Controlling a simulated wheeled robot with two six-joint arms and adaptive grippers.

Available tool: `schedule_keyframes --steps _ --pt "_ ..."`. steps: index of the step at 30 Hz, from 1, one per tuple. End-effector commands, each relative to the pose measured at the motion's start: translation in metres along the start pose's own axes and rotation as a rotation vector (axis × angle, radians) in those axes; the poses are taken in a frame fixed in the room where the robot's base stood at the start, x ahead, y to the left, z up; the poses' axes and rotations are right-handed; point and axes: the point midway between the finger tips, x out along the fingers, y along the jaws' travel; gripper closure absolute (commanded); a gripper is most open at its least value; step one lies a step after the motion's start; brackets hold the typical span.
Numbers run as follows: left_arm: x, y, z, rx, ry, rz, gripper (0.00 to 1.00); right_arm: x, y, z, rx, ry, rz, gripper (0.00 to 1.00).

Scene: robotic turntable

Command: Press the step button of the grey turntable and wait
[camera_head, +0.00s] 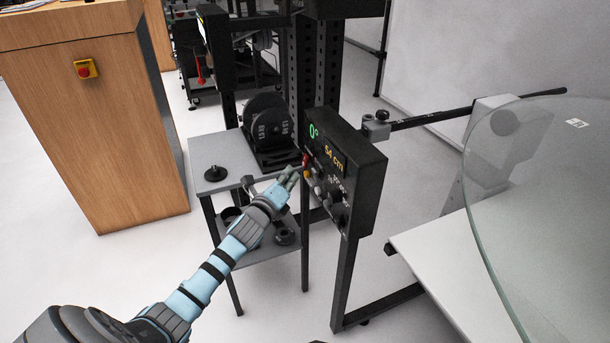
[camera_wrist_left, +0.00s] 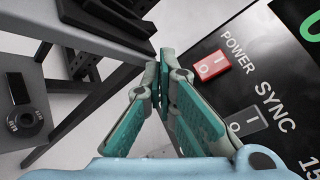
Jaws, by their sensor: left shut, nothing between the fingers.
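A black control panel (camera_head: 352,160) stands upright on a black post, with a green "0°" and an orange "54 cm" display. Small switches and knobs line its face, including a red switch (camera_head: 306,160). In the left wrist view, a red POWER switch (camera_wrist_left: 211,66) and a grey SYNC switch (camera_wrist_left: 245,122) show at right. I cannot make out which control is the step button. My left gripper (camera_head: 291,176) is shut and empty, close in front of the panel's left side; contact is not clear. Its fingertips show in the left wrist view (camera_wrist_left: 160,65). My right gripper is not in view.
A large round glass plate (camera_head: 550,220) is at the right above a white surface (camera_head: 440,265). A grey shelf cart (camera_head: 235,150) holding black discs (camera_head: 267,118) stands behind my left arm. A wooden counter (camera_head: 100,130) is at the left. White floor lies between them.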

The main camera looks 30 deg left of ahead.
Motion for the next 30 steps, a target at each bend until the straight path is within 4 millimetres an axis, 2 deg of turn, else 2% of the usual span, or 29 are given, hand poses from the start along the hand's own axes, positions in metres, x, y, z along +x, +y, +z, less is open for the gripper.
schedule_keyframes --steps 23,30 --pt "-0.0001 0.0001 0.0001 0.000 0.000 0.000 1.00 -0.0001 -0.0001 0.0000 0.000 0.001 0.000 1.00" --pt "0.0041 -0.0041 -0.0021 -0.001 0.000 0.001 1.00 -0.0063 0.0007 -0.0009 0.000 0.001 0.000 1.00"
